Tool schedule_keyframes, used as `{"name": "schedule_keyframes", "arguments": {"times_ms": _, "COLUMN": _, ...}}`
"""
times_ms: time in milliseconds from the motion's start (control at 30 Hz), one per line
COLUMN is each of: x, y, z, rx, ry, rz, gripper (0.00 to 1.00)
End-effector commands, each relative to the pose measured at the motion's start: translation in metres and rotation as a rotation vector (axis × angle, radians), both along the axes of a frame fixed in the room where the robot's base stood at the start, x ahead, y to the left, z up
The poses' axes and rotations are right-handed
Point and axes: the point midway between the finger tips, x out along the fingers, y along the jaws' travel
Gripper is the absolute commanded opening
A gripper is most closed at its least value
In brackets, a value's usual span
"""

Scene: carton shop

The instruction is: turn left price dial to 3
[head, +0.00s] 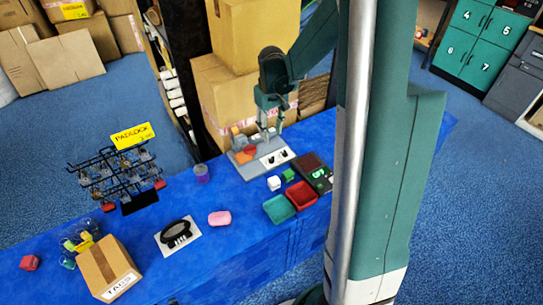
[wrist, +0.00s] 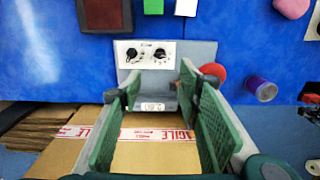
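The price scale (head: 247,172) is a grey unit on the blue table. Its white dial plate (head: 286,152) carries two small black dials. In the wrist view, the plate (wrist: 146,43) shows one dial at left (wrist: 132,55) and one at right (wrist: 160,55), with marks around the right one. The numbers and pointer settings are too small to read. My gripper (head: 268,128) is above the back of the scale, pointing down. In the wrist view, my gripper (wrist: 152,92) has its green fingers wide apart and empty, short of the plate, touching neither dial.
Large cartons (head: 230,100) stand right behind the scale. A purple cup (head: 201,173) and padlock rack (head: 118,180) stand to the left.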

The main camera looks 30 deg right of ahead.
Motion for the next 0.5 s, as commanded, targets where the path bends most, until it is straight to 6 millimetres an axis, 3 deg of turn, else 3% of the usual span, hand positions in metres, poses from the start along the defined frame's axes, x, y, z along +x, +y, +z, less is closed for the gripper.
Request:
{"name": "schedule_keyframes", "arguments": {"times_ms": 33, "x": 0.001, "y": 0.0, "z": -0.015, "rx": 0.0, "ry": 0.0, "rz": 0.0, "gripper": 0.34}}
{"name": "schedule_keyframes", "arguments": {"times_ms": 200, "x": 0.0, "y": 0.0, "z": -0.051, "rx": 0.0, "ry": 0.0, "rz": 0.0, "gripper": 0.34}}
{"name": "schedule_keyframes", "arguments": {"times_ms": 500, "x": 0.0, "y": 0.0, "z": -0.071, "rx": 0.0, "ry": 0.0, "rz": 0.0, "gripper": 0.34}}
